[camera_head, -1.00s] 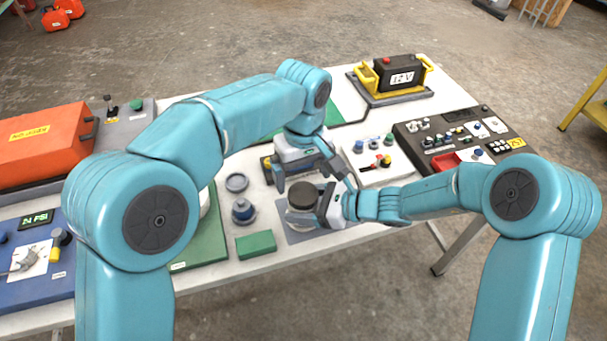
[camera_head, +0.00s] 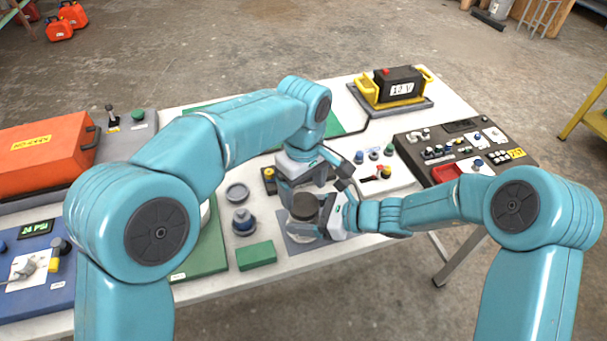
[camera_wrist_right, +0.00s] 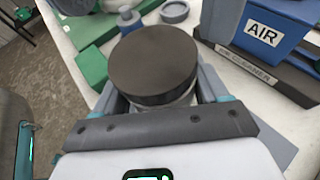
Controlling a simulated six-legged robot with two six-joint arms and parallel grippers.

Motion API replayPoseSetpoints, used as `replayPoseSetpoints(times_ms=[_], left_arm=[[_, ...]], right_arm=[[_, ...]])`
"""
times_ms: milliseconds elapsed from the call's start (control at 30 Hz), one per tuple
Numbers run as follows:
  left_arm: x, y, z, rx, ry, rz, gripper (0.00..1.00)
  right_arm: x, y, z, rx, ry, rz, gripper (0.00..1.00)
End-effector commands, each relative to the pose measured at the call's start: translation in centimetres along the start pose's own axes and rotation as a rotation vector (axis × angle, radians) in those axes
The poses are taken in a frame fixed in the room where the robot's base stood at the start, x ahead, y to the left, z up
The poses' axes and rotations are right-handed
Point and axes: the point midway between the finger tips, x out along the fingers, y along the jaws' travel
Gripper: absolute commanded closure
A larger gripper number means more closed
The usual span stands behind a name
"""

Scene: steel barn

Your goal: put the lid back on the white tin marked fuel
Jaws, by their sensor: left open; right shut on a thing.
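A pale tin (camera_head: 303,229) with a thick dark round lid (camera_head: 303,207) on top stands over a grey mat. In the right wrist view the lid (camera_wrist_right: 153,62) sits over the pale body (camera_wrist_right: 166,110); I cannot tell if it is fully seated. No fuel marking is readable. My right gripper (camera_head: 324,218) is shut on the tin from the right, its fingers either side of the body below the lid. My left gripper (camera_head: 302,190) is open, pointing down just behind the lid; its fingertips are partly hidden.
A blue box marked AIR (camera_wrist_right: 262,32) is close by. Control panels (camera_head: 465,148) fill the right. The grey mat (camera_head: 297,246) shows bare at the front.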

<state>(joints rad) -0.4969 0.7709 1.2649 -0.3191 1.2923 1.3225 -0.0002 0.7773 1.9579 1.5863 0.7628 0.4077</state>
Motion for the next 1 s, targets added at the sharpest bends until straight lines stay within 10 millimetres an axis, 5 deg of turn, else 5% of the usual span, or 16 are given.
replayPoseSetpoints(times_ms=[233, 633, 767, 1000], left_arm=[[3.2, 0.0, 0.0, 0.001, 0.000, -0.001, 0.20], [3.9, 0.0, 0.0, 0.001, 0.001, 0.000, 0.20], [3.9, 0.0, 0.0, 0.001, 0.001, 0.000, 0.62], [3.9, -0.1, 0.0, 0.145, 0.000, -0.002, 0.67]], right_arm=[[0.0, 0.0, 0.0, -0.001, 0.000, -0.001, 1.00], [0.0, 0.0, 0.0, -0.001, 0.000, -0.001, 1.00], [0.0, 0.0, 0.0, -0.001, 0.000, -0.001, 1.00], [0.0, -0.1, 0.0, 0.000, 0.000, -0.002, 1.00]])
